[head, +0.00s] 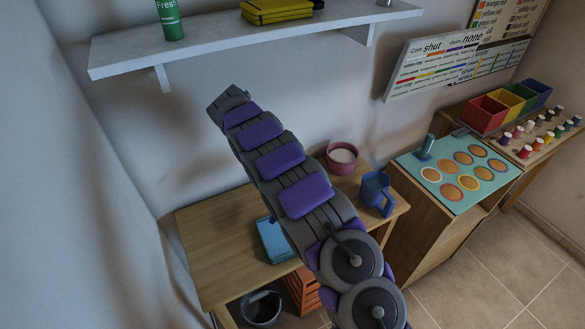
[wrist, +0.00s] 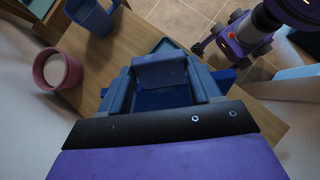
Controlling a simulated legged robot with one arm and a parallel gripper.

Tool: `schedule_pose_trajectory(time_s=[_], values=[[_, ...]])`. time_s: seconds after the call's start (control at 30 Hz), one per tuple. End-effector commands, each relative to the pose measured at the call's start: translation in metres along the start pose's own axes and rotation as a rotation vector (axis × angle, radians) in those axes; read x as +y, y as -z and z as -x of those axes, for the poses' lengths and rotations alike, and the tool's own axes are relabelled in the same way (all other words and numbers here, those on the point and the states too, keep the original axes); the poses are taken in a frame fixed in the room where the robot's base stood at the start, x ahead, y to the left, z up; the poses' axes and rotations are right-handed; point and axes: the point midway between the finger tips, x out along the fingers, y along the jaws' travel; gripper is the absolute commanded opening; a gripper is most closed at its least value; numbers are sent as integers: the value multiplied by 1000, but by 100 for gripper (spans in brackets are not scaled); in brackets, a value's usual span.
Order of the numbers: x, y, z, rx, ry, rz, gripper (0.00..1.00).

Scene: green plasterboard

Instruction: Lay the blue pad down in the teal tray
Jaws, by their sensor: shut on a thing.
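The teal tray (head: 272,241) lies on the wooden table, partly hidden behind my arm in the head view. In the wrist view only a thin teal edge of the tray (wrist: 168,44) shows beyond the fingers. My gripper (wrist: 165,88) is shut on the blue pad (wrist: 160,72), which sits between its two blue fingers. The gripper is over the table, close to the tray. In the head view my arm hides most of the gripper and pad. I cannot tell whether the pad touches the tray.
A pink bowl (head: 342,158) and a blue jug (head: 376,192) stand on the table (head: 215,240), to the right of the tray. A shelf (head: 225,45) hangs above. An orange crate (head: 302,288) and a dark bucket (head: 261,308) are below. The table's left part is clear.

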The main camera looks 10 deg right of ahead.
Motion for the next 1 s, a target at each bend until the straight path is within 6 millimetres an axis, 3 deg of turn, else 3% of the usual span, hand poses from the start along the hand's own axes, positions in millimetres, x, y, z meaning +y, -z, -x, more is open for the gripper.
schedule_pose_trajectory(time_s=[0.37, 1.0], values=[[-8, 2, -8, 39, 102, -118, 15], [-10, 2, -12, 55, 145, -177, 15]])
